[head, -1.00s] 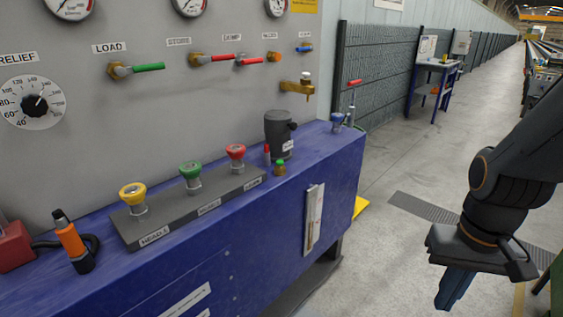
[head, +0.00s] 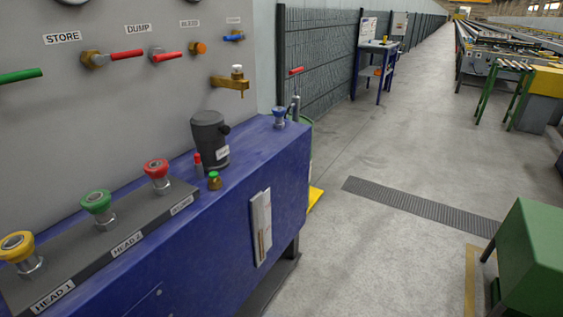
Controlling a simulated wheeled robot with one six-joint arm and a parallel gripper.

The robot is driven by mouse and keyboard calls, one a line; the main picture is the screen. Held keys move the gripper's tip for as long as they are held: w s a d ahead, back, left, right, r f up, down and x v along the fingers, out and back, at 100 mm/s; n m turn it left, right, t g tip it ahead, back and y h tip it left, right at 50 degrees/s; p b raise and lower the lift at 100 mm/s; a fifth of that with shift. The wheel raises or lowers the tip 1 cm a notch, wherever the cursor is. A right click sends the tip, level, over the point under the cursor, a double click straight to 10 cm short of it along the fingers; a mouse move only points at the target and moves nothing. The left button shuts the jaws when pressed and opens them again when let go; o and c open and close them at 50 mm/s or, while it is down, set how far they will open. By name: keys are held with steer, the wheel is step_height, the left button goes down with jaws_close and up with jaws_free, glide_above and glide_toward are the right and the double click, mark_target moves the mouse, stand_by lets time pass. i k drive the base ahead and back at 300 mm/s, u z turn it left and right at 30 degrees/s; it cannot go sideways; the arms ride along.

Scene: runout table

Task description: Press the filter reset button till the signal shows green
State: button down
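A black filter-like canister (head: 210,140) with a small white label stands on the blue cabinet (head: 215,225), left of centre. A small red-topped post (head: 198,161) stands against its left side. A small brass fitting with a green top (head: 214,181) stands just in front of it. I cannot tell which of these small parts is the reset button or the signal, and the canister's label is too small to read. My gripper is not in view.
Yellow (head: 18,247), green (head: 97,204) and red (head: 157,170) knobs stand on a grey strip (head: 75,250) at left. A brass tap (head: 230,83) juts from the panel above the canister. The floor (head: 370,250) is open to the right, with a green block (head: 535,250) at the right edge.

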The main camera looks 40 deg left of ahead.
mark_target(213, 175)
steer(key=z, duration=0.2)
steer(key=k, duration=1.3)
steer(key=u, duration=1.7)
steer(key=i, duration=1)
steer(key=u, duration=0.05)
